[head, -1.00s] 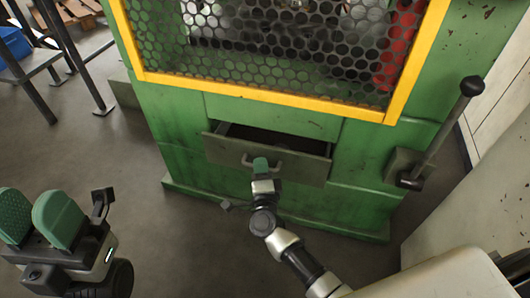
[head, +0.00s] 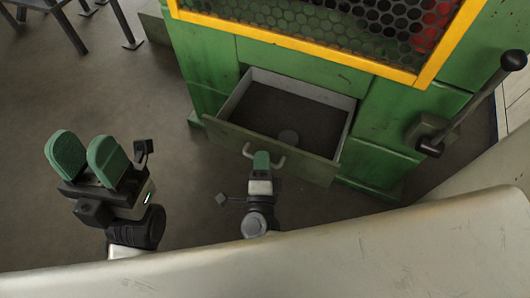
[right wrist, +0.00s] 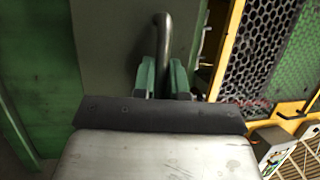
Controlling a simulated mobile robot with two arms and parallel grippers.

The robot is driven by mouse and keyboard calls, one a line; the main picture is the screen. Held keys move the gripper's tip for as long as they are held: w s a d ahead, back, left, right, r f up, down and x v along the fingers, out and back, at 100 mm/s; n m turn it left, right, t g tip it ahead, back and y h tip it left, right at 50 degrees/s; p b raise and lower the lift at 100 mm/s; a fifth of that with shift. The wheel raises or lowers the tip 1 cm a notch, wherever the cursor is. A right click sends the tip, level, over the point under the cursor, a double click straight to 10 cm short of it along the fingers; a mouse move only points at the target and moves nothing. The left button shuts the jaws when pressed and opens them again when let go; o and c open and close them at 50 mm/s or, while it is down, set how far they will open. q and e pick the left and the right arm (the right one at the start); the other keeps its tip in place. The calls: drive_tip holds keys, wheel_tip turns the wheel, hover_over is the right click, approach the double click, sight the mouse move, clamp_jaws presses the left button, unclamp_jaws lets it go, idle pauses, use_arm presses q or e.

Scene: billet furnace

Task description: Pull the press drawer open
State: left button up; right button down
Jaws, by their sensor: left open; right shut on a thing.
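The press drawer (head: 268,150) stands well out of the green press body in the head view, its grey inside showing. My right gripper (head: 262,160) is shut on the drawer's bar handle (head: 280,161) at the middle of the front panel. In the right wrist view the handle (right wrist: 163,50) runs between the two green fingers. My left gripper (head: 88,158) is open and empty, off to the left of the drawer, with its two green fingers apart.
The press (head: 400,125) has a yellow-framed mesh guard (head: 310,35) above the drawer. A lever with a black knob (head: 513,60) sticks out at the right. A dark metal stand (head: 65,25) is at the upper left. The floor between it and the press is clear.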

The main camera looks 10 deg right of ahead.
drive_tip(key=c, duration=1.5)
unclamp_jaws()
drive_tip(key=shift+o, duration=0.2)
drive_tip(key=p+v, duration=0.1)
drive_tip(key=v, duration=1)
drive_tip(key=shift+p, duration=0.4)
